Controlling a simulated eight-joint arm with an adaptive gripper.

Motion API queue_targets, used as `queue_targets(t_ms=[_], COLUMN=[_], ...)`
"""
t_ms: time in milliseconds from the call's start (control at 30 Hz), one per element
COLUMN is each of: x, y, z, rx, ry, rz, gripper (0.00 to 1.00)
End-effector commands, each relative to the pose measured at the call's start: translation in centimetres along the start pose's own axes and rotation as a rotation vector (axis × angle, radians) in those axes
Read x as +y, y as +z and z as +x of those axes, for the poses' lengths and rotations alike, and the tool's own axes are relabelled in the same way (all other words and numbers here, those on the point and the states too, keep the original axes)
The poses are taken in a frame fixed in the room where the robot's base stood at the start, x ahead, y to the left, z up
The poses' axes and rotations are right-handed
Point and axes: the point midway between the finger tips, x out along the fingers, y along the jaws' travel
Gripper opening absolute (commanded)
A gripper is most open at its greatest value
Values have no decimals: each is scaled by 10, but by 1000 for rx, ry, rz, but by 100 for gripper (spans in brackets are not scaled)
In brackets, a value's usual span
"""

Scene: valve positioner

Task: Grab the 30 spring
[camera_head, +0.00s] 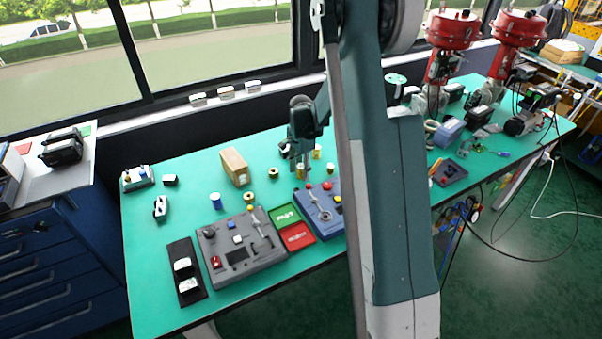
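Several small yellow-and-dark cylinders, possibly springs, stand at the middle of the green table. One cylinder (300,172) is right at the tips of my gripper (298,161). Another cylinder (274,172) stands to its left, one (330,168) to its right, and one (316,153) behind. No number is readable, so I cannot tell which is the 30 spring. My gripper points down over the table. Its fingers are too small in view to show whether they are open, or whether they touch the cylinder.
A cardboard-coloured block (234,166) and a blue cylinder (215,200) stand to the left. A grey test panel (240,246), green tray (284,216), red tray (297,236) and blue panel (320,212) lie in front. Red-topped valves (453,30) stand at right. My arm hides part of the table.

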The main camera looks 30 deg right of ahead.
Motion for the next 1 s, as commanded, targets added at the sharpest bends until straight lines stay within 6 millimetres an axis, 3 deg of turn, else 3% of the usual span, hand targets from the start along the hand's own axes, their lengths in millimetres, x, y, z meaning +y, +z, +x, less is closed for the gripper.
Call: queue_targets(t_ms=[400,633,1000], x=[0,0,0], y=[0,0,0], z=[0,0,-3], rx=[0,0,0], ry=[0,0,0], rz=[0,0,0], gripper=[39,8,8])
